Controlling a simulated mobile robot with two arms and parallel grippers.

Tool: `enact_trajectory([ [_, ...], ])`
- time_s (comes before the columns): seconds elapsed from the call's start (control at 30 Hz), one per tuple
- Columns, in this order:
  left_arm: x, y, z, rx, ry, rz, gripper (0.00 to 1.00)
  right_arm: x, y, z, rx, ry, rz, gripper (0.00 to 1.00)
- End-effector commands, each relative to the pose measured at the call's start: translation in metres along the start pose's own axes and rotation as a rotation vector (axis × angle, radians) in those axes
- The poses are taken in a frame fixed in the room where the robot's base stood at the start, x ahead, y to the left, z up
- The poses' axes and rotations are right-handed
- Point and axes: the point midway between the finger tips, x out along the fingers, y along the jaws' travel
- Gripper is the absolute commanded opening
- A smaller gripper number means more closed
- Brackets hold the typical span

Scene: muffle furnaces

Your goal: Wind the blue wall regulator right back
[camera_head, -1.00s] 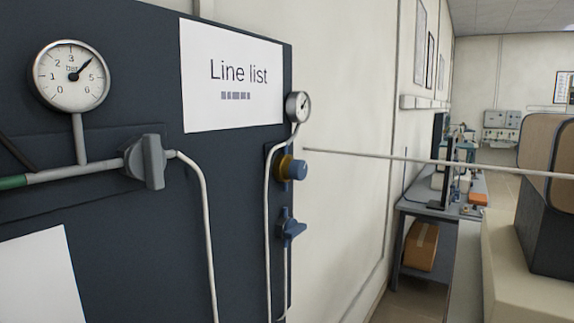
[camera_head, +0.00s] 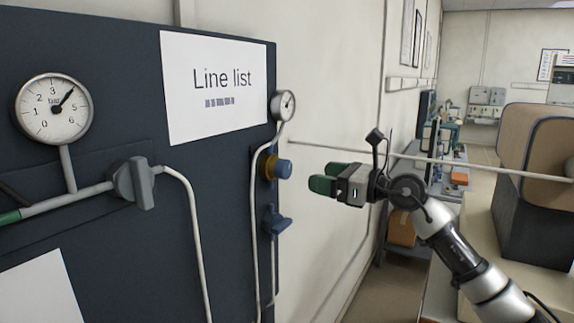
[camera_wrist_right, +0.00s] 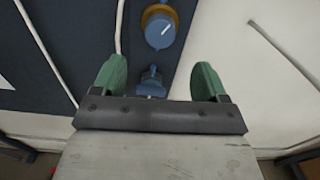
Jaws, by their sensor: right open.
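The blue wall regulator (camera_head: 284,169) is a round blue knob on a yellow collar at the right edge of the dark panel (camera_head: 120,240). In the right wrist view the blue knob (camera_wrist_right: 160,31) is at top centre, ahead of my fingertips, with a pale mark on its face. My right gripper (camera_head: 318,177) has green fingertips and is open and empty, a short way to the right of the knob and not touching it. It also shows in the wrist view (camera_wrist_right: 158,80), its fingers spread wide. My left gripper is not in view.
A blue valve handle (camera_head: 277,220) is just below the regulator, and a small gauge (camera_head: 284,105) above it. A thin pale pipe (camera_head: 400,156) runs rightward behind my right arm. A large gauge (camera_head: 54,107) and grey valve (camera_head: 134,184) are at left.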

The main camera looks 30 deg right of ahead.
Motion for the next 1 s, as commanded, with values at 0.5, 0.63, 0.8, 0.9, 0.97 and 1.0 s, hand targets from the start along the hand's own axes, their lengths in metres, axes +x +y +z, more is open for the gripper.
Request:
enact_trajectory([
  [0.5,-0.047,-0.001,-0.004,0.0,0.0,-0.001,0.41,0.088,0.0,0.003,0.01,-0.003,0.002,0.74],
  [0.63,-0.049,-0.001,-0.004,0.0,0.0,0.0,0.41,0.096,0.001,0.001,0.008,-0.002,0.002,0.74],
  [0.8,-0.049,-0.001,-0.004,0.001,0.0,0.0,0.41,0.098,0.0,-0.001,0.007,-0.002,0.002,0.74],
  [0.9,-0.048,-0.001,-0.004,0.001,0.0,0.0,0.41,0.098,0.0,-0.001,0.007,-0.002,0.002,0.74],
  [0.97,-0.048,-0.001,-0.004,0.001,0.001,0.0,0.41,0.098,0.0,-0.001,0.007,-0.002,0.002,0.69],
  [1.0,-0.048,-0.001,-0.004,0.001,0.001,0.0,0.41,0.098,0.0,-0.001,0.008,-0.002,0.002,0.63],
])
